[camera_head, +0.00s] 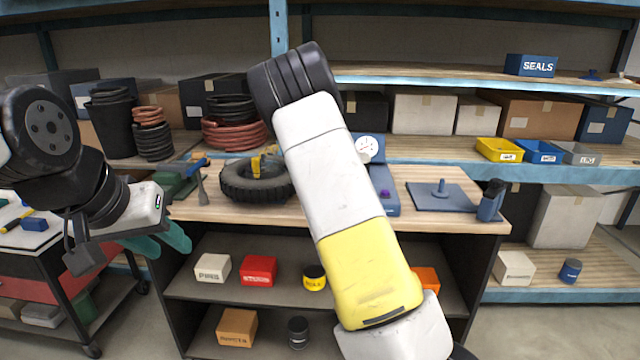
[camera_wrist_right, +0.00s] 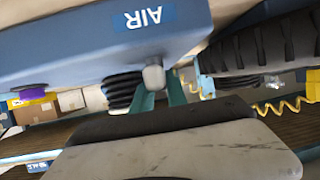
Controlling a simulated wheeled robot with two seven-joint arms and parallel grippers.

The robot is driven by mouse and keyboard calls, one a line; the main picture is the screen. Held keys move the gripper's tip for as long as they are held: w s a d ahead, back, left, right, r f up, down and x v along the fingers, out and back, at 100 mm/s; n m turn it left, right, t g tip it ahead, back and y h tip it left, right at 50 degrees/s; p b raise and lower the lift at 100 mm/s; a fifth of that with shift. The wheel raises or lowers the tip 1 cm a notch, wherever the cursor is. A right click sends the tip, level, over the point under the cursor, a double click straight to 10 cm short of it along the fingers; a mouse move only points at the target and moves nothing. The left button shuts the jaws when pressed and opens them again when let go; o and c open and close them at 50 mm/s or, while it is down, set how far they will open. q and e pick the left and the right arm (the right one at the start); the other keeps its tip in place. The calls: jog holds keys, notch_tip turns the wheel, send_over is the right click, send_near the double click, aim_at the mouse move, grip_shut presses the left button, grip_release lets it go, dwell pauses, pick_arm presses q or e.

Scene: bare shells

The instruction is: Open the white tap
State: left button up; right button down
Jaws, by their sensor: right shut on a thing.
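The white tap (camera_wrist_right: 154,75) is a small pale knob on the underside or edge of the blue AIR unit (camera_wrist_right: 90,50) in the right wrist view. The teal fingers of my right gripper (camera_wrist_right: 161,90) are on either side of it and shut on it. In the head view, my right arm hides the tap and right gripper. The blue AIR unit (camera_head: 386,192), with a white round gauge (camera_head: 367,147), shows only partly beside that arm. My left gripper (camera_head: 162,243) has teal fingers apart and is empty, left of the bench.
A black tyre (camera_head: 240,188) lies on the wooden bench left of my right arm. A blue plate with a peg (camera_head: 440,195) and a dark blue bottle-like thing (camera_head: 491,200) stand on the right. A red cart (camera_head: 60,265) is at lower left.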

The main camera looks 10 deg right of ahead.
jog(key=n+y, duration=0.1)
jog(key=y, duration=0.1)
jog(key=n+y, duration=0.2)
jog(key=shift+d+r, duration=0.1)
jog(key=shift+d, duration=0.1)
jog(key=n+y, duration=0.1)
jog(key=n+g+y, duration=0.1)
jog(key=n+y, duration=0.3)
jog(key=shift+a+g, duration=0.3)
jog(key=n+g+y, duration=0.1)
jog(key=n+y, duration=0.1)
jog(key=n+g+y, duration=0.1)
jog(key=n+g, duration=0.1)
jog(key=shift+s+a+y, duration=0.1)
jog(key=shift+a+y, duration=0.1)
jog(key=shift+y, duration=0.2)
jog(key=shift+s+a+n+g+y, duration=0.15)
jog(key=shift+n+g+y, duration=0.75)
jog(key=shift+n+g, duration=0.75)
jog(key=c, duration=1.3)
grip_release()
jog(key=v, duration=0.7)
jog(key=shift+s+d, duration=0.1)
jog(key=shift+d, duration=0.25)
